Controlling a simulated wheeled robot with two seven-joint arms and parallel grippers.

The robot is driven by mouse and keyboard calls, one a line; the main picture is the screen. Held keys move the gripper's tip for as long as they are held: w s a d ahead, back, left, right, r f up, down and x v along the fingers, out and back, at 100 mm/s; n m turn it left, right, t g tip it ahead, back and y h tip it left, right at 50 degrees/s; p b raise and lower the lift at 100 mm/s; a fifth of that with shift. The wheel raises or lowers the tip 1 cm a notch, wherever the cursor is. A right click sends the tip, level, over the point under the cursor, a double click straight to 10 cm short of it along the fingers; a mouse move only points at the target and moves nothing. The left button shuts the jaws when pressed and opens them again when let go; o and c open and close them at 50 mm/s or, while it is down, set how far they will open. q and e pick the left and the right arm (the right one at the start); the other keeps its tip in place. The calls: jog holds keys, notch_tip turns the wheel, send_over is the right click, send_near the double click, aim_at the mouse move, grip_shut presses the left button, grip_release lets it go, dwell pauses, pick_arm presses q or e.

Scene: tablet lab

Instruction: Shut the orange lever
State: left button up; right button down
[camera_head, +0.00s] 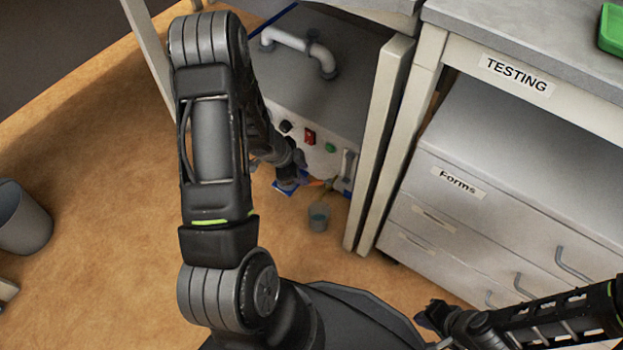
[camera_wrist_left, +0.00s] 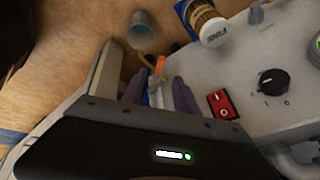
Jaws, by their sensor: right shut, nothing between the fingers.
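The orange lever (camera_head: 316,183) is a small orange piece low on the front of the grey machine. In the left wrist view its orange part (camera_wrist_left: 160,66) shows just past my fingertips, partly hidden. My left gripper (camera_head: 291,174) is at the machine front, close to the left of the lever. In the left wrist view its two fingers (camera_wrist_left: 158,88) stand apart, with a pale metal part seen between them. I cannot tell whether they touch it. My right gripper (camera_head: 430,316) is shut and empty at the lower right, away from the machine.
The machine panel has a red switch (camera_head: 310,137), a black knob (camera_wrist_left: 272,82) and a green button (camera_head: 331,148). A grey cup (camera_head: 318,217) stands on the floor below the lever. A labelled bottle (camera_wrist_left: 208,28) is near the panel. The drawer cabinet (camera_head: 470,215) stands at right.

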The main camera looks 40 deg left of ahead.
aim_at(314, 182)
pick_arm(q)
jog(key=shift+f, duration=0.1)
jog(key=b+x, duration=0.4)
jog(key=x, duration=0.2)
jog(key=shift+w+f, duration=0.1)
jog(key=shift+f, duration=0.2)
jog(key=shift+w+d+f+b, duration=0.15)
jog(key=shift+w+f+b, duration=0.15)
jog(key=shift+f+b, duration=0.15)
jog(key=shift+c, duration=0.5)
grip_shut()
